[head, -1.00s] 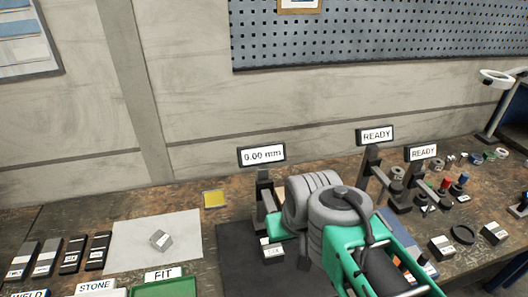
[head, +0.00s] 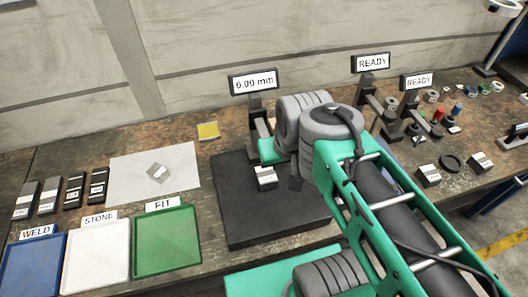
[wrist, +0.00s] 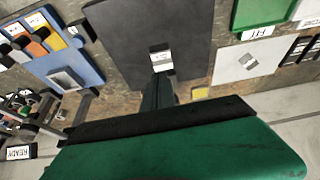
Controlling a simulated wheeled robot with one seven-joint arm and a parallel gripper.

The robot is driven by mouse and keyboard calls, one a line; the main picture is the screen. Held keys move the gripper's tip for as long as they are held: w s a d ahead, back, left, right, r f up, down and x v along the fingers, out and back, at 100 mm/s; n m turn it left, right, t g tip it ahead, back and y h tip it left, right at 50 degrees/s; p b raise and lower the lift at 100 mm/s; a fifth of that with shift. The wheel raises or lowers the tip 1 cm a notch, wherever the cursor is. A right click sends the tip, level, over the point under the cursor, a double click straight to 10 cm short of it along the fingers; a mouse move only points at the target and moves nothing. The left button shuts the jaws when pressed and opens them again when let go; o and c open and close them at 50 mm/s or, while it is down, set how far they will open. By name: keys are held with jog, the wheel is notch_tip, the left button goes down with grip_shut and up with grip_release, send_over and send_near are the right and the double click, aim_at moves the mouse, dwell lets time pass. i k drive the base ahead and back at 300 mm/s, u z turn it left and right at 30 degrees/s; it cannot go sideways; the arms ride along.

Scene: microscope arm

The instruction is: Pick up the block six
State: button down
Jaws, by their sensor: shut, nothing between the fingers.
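A small grey block with a white label (head: 265,177) sits near the back edge of the dark plate (head: 270,225); in the wrist view it lies just beyond the fingertips (wrist: 161,66). Its label is too small to read, so I cannot tell whether it is block six. My gripper (wrist: 159,80) is shut and empty, with its dark fingers close to this block. I cannot tell whether they touch it. In the head view my arm hides part of the gripper. Another grey block (head: 158,172) lies tilted on the white sheet (head: 125,185).
A gauge stand with a "0.00 mm" sign (head: 253,83) stands behind the plate. WELD (head: 35,265), STONE (head: 97,255) and FIT (head: 168,245) trays are at the front left. Several dark blocks lie at the left. READY stands (head: 372,62) and small parts are on the right.

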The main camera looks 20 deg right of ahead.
aim_at(266, 179)
jog(key=z, duration=0.5)
jog(key=k, duration=1.25)
jog(key=u, duration=1)
jog(key=i, duration=1)
jog(key=u, duration=0.05)
